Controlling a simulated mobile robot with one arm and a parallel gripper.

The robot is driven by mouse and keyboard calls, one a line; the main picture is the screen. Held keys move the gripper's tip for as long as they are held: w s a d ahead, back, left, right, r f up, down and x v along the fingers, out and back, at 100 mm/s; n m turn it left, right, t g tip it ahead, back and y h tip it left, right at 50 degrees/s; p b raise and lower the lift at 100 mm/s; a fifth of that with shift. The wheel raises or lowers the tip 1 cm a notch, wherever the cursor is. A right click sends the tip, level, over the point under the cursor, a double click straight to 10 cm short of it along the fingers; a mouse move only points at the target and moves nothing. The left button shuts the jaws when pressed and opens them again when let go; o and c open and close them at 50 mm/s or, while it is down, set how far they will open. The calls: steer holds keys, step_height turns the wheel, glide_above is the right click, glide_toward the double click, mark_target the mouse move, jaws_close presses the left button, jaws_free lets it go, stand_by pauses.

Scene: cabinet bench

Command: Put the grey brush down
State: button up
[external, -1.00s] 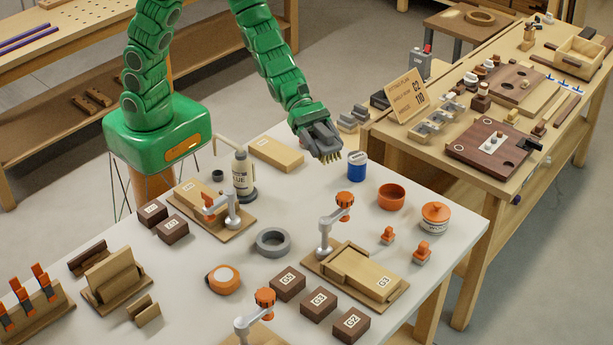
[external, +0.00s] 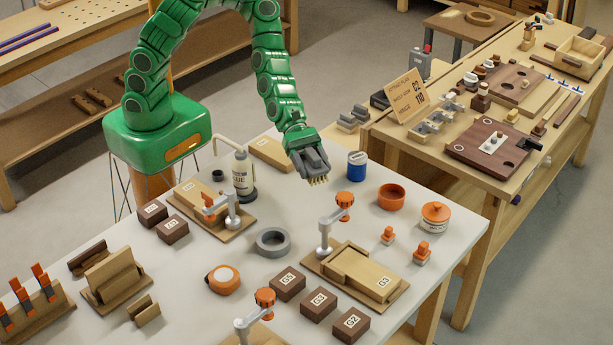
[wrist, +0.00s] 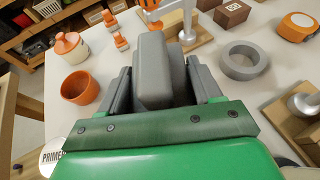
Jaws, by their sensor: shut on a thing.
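The grey brush (wrist: 153,75) is between the two fingers of my gripper (wrist: 155,88) in the wrist view. In the external view my gripper (external: 311,164) points down above the white table (external: 300,215), shut on the brush, whose pale bristles (external: 318,180) show below the fingers. The bristles look a little above the tabletop, though the exact gap is hard to judge. Most of the brush's grey body is hidden by the fingers in the external view.
A blue primer can (external: 357,166) stands just right of my gripper, and a wooden block (external: 270,153) and glue bottle (external: 243,175) to its left. A grey ring (external: 273,242) and a clamp (external: 326,235) stand nearer the front. Bare tabletop lies between them.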

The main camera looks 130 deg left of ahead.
mark_target(312, 203)
steer(key=shift+s+a+f, duration=0.3)
steer(key=shift+a+f, duration=0.05)
steer(key=shift+f, duration=5.1)
steer(key=shift+f, duration=0.15)
steer(key=o, duration=1.1)
steer(key=shift+r, duration=0.2)
steer(key=shift+v, duration=3.8)
